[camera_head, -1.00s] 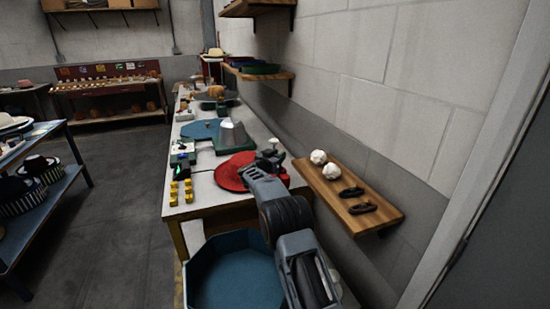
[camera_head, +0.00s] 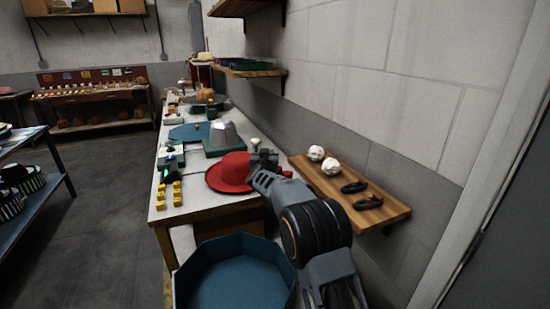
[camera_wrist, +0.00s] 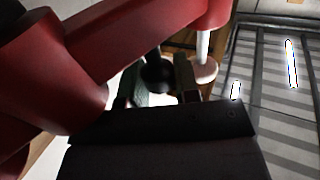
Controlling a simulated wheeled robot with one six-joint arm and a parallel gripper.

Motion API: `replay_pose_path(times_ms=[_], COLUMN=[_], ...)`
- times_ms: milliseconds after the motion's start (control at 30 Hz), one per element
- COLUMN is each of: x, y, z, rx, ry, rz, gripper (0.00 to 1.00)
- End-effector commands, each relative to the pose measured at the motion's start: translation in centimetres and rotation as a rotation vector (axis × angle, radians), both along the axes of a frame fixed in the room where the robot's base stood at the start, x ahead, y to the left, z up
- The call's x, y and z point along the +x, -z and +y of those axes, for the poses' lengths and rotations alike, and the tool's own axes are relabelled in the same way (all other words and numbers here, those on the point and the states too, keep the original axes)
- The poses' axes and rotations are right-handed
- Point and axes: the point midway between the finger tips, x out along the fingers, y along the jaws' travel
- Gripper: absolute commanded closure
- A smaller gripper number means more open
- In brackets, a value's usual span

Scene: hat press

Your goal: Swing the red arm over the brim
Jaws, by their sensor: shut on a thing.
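A red hat (camera_head: 228,175) with a wide brim sits on the near end of the bench in the head view. My gripper (camera_head: 262,163) is just to the right of the hat, partly hiding what stands there. In the wrist view the red arm (camera_wrist: 130,42) crosses the upper left, close to the camera. A silver rod (camera_wrist: 203,45) hangs from its right end, with a pale round pad (camera_wrist: 204,71) at its foot. My gripper (camera_wrist: 161,88) is shut on a dark round knob (camera_wrist: 157,73) below the red arm. The knob's attachment is hidden.
A blue bin (camera_head: 235,275) stands in front of the bench. A wooden wall shelf (camera_head: 345,195) with white balls and dark rings is close to my arm's right. A grey cone (camera_head: 223,135) and yellow pieces (camera_head: 177,195) are on the bench (camera_head: 200,207).

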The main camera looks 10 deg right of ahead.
Motion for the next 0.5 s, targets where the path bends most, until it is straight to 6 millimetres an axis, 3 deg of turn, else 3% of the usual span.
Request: replay_pose_path(times_ms=[300, 333, 500], x=[0.00, 0.00, 0.00], y=[0.07, 0.07, 0.05], z=[0.14, 0.13, -0.04], rx=[0.002, 0.002, 0.002], ry=[-0.003, -0.003, -0.001], rz=[0.002, 0.002, 0.002], gripper=[1.00, 0.70, 0.54])
